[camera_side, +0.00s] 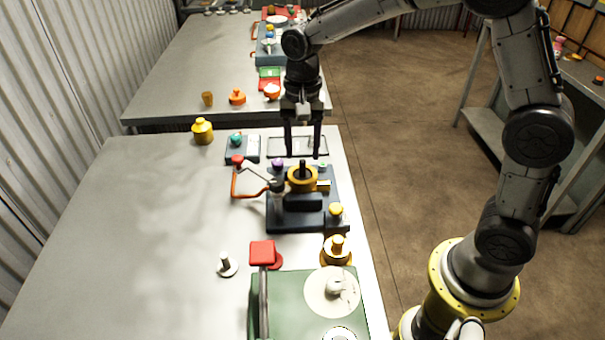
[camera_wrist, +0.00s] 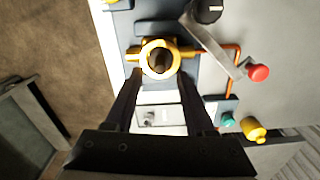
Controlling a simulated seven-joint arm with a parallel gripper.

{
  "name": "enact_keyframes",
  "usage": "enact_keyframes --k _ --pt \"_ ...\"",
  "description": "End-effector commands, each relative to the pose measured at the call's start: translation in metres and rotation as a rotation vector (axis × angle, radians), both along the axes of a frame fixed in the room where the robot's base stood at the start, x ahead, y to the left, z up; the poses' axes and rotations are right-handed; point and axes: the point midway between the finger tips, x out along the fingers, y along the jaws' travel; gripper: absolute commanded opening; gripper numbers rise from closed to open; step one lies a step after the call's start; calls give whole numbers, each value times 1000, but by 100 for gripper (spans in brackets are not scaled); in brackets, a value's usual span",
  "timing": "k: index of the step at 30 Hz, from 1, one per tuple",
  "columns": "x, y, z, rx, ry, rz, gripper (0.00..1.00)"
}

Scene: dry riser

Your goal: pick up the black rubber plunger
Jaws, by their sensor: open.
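A short black stem, which looks like the black rubber plunger (camera_side: 303,167), stands upright in a yellow ring (camera_side: 302,183) on a dark blue-grey fixture (camera_side: 285,218). The wrist view shows the plunger (camera_wrist: 159,61) nearly end-on, inside the ring (camera_wrist: 146,56). My gripper (camera_side: 303,154) points down, open and empty, with its fingertips close to the plunger in the side view. In the wrist view the fingers (camera_wrist: 160,80) are spread to either side, with the plunger just beyond their tips. The exact height gap is hard to tell.
A lever with a red ball (camera_side: 237,159) and an orange bent bar (camera_side: 234,187) stand left of the ring. A yellow knob (camera_side: 336,210) and a red block (camera_side: 262,252) are nearer. The table's left side (camera_side: 120,240) is clear.

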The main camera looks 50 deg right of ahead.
Motion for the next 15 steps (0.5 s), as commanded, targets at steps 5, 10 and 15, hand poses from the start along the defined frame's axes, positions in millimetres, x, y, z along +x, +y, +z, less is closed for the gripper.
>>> enact_keyframes --k 5,10,15 --pt "-1 1 -28 0 5 0 55" --pt "-1 1 -41 0 2 0 55" --pt "0 0 -42 0 0 0 55"
